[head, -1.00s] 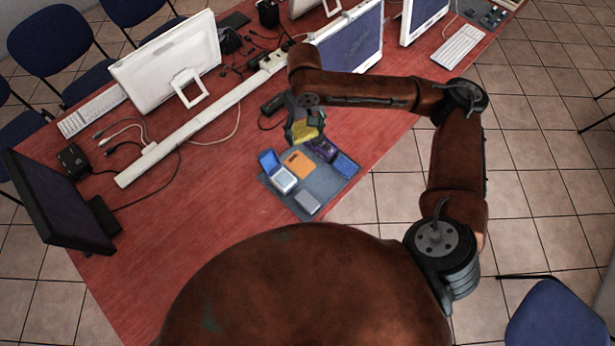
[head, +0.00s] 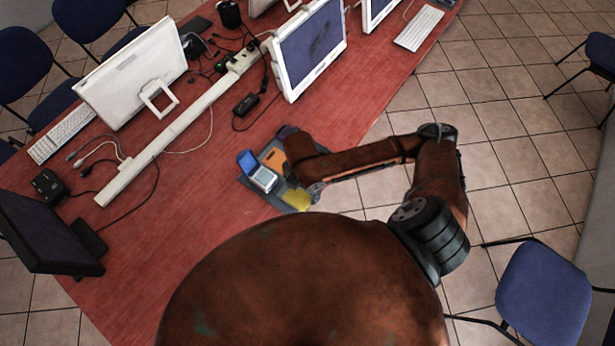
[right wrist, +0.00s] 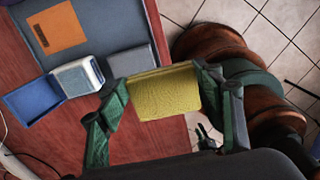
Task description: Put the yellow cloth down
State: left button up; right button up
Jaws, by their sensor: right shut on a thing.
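The yellow cloth (right wrist: 164,91) is folded and sits between the two fingers of my right gripper (right wrist: 165,95) in the right wrist view. The right gripper is shut on it. In the head view the cloth (head: 297,198) shows near the front corner of the grey tray (head: 246,181), by the table edge. The right gripper (head: 308,196) is partly hidden by my arm there. I cannot tell whether the cloth touches the tray or the table. My left gripper is not in view.
Black cables and a power strip (head: 240,62) lie farther back on the red table (head: 190,225). The table to the tray's left is clear.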

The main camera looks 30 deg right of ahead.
jog(key=w+d+f, duration=0.4)
jog(key=w+d+f+b, duration=0.1)
jog(key=w+d+f, duration=0.3)
jog(key=w+f, duration=0.1)
jog(key=shift+w+d, duration=0.25)
jog(key=shift+d, duration=0.15)
jog(key=shift+w+d+f, duration=0.15)
jog(key=shift+w+f, duration=0.05)
jog(key=shift+f, duration=0.15)
jog(key=shift+w+d+f, duration=0.1)
jog(key=shift+f, duration=1.5)
jog(key=shift+f, duration=0.1)
jog(key=o, duration=1)
